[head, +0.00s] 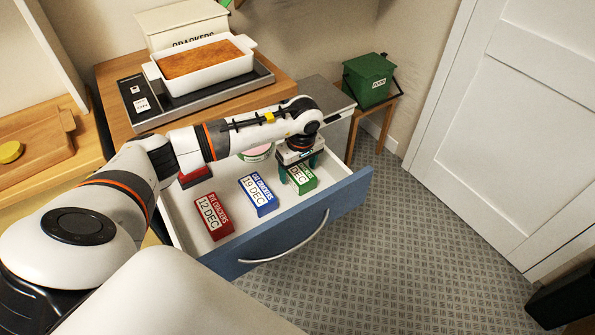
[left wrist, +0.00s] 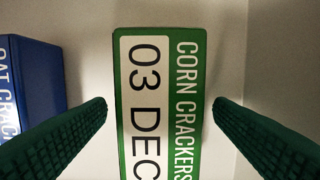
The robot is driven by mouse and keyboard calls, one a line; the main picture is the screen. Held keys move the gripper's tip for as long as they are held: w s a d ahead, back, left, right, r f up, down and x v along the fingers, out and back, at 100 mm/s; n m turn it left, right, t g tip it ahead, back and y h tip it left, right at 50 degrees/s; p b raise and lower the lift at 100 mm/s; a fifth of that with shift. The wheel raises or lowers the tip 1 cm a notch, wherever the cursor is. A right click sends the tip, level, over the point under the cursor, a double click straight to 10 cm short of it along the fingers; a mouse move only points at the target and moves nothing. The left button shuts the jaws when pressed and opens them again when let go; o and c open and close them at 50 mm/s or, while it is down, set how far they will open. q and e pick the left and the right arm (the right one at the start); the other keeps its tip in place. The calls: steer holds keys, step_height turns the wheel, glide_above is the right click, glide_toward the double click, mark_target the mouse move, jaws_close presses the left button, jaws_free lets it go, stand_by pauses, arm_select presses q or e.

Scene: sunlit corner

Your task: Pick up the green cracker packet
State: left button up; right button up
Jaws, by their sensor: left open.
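The green cracker packet (head: 303,181) lies in the open drawer at its right end, partly hidden under my left gripper (head: 298,170). In the left wrist view the green packet (left wrist: 160,110) reads "CORN CRACKERS" and "03 DEC". My left gripper (left wrist: 160,110) is open, with one dark green finger on each side of the packet. A gap shows between each finger and the packet. The blue packet (head: 259,194), marked "19 DEC", lies to the left; its edge shows in the left wrist view (left wrist: 32,85). My right gripper is not in view.
The drawer (head: 240,256) has a blue front with a curved handle. A red packet (head: 213,215) marked "12 DEC" lies inside, with another red item and a round tin (head: 257,152) behind. A green bin (head: 369,80) stands beyond.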

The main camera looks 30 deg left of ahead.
arm_select(q)
steer(key=shift+w+a+f, duration=0.1)
steer(key=shift+a+f, duration=0.05)
steer(key=shift+f, duration=0.5)
steer(key=c, duration=1.2)
steer(key=shift+o, duration=0.2)
steer(key=shift+r, duration=0.1)
